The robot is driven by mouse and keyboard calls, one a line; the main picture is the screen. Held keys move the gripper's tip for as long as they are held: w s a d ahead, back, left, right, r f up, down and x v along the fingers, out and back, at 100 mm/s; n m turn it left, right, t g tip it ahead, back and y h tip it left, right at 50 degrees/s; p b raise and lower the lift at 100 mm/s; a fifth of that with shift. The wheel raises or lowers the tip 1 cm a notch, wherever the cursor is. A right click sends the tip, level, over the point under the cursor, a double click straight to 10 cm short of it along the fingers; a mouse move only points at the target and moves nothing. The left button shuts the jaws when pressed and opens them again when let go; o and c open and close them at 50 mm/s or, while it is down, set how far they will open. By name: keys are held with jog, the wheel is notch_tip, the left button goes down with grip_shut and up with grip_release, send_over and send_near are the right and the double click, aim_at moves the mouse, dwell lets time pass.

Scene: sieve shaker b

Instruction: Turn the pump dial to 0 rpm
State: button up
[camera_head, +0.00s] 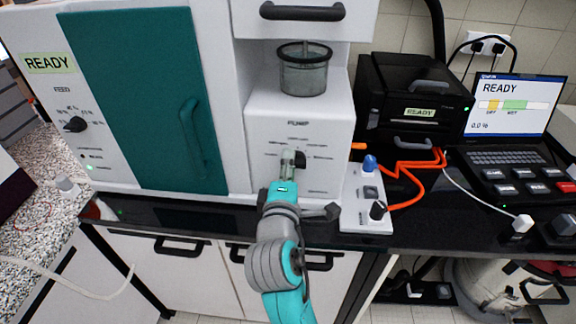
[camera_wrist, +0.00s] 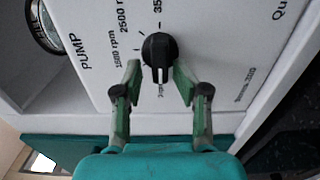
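The pump dial (camera_wrist: 159,50) is a black round knob with a raised grip bar on a white panel. A gap shows on the left; I cannot tell whether the right finger touches. In the head view the dial (camera_head: 300,160) is partly hidden behind my gripper (camera_head: 289,158), below the PUMP label. The dial's exact setting cannot be read.
A clear jar (camera_head: 304,75) stands above the pump panel. A teal door (camera_head: 135,95) with a handle is at the left. A white control box (camera_head: 366,203) with knobs and orange cables are close at the right. A black READY unit (camera_head: 412,95) and a laptop (camera_head: 511,105) are farther right.

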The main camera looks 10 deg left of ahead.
jog(key=shift+s, duration=0.15)
jog(key=s, duration=1.1)
jog(key=shift+s, duration=0.4)
jog(key=s+d+f+m+g+y, duration=0.1)
jog(key=s+d+f, duration=0.25)
jog(key=f, duration=0.25)
jog(key=s+d+f+m+g+y, duration=0.1)
jog(key=s+d+f+m, duration=0.15)
jog(key=d+f, duration=0.3)
jog(key=s+d+f+m+y, duration=0.1)
jog(key=s+d+f, duration=0.3)
jog(key=f, duration=0.3)
jog(key=s+d+m+h, duration=0.1)
jog(key=s+d+m, duration=0.2)
jog(key=s, duration=0.5)
jog(key=s+d+f+m+h, duration=0.1)
jog(key=s+d+m, duration=0.2)
jog(key=s+m, duration=0.3)
jog(key=s+d+m+g+h, duration=0.1)
jog(key=s+d+m, duration=0.3)
jog(key=s, duration=0.5)
jog(key=shift+s+f+m, duration=0.2)
jog(key=shift+s+m, duration=0.15)
jog(key=shift+s, duration=0.05)
